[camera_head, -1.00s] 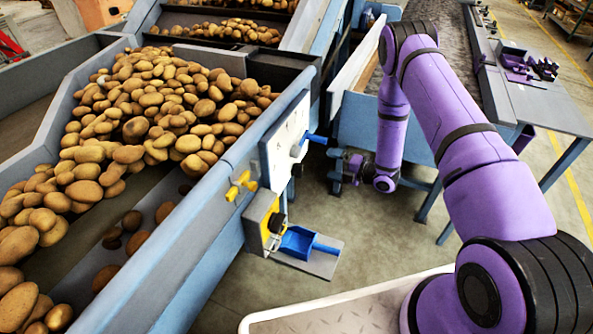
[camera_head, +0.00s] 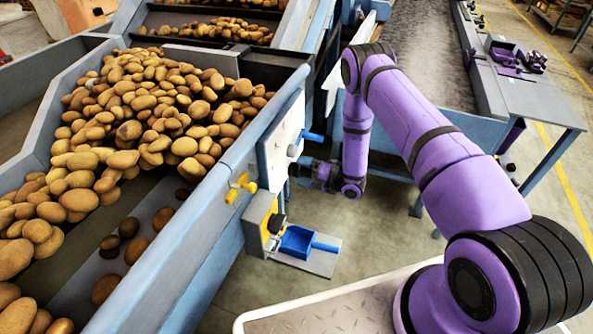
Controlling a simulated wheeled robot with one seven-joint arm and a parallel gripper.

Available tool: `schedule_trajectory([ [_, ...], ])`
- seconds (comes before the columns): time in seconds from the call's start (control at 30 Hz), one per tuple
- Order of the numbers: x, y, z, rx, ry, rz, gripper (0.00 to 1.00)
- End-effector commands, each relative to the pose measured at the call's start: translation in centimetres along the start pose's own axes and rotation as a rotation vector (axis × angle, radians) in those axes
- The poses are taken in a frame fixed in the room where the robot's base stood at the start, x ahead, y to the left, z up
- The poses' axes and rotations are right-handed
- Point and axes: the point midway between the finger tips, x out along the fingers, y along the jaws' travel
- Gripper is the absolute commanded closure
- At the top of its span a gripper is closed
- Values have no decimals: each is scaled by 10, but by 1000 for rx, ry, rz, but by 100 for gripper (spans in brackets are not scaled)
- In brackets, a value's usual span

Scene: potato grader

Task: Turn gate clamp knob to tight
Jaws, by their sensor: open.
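A yellow winged knob (camera_head: 241,186) sticks out from the blue side wall of the grader. Beside it, a white panel (camera_head: 279,142) carries a small grey knob (camera_head: 292,151) and a blue handle (camera_head: 312,136). A dark knob (camera_head: 277,223) sits on a yellow and grey box (camera_head: 262,224) below. No label is readable, so I cannot tell for sure which is the gate clamp knob. My gripper (camera_head: 298,168) is open, pointing left, just right of the white panel and below the blue handle. It appears apart from all the knobs; its fingertips are small and dark.
Potatoes (camera_head: 150,115) fill the grader bed at left. A conveyor (camera_head: 430,55) and a grey side table (camera_head: 535,95) stand at right. Floor between is clear.

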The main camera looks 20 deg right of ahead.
Motion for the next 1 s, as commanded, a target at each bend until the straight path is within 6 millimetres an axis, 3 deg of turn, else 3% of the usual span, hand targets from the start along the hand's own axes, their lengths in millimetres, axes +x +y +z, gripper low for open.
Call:
schedule_trajectory([
  [0.2,21,0,0,0,1,0,4],
  [0.57,25,0,0,0,-1,0,4],
  [0.77,25,0,0,0,-1,0,50],
  [1.0,25,0,0,10,-1,0,53],
])
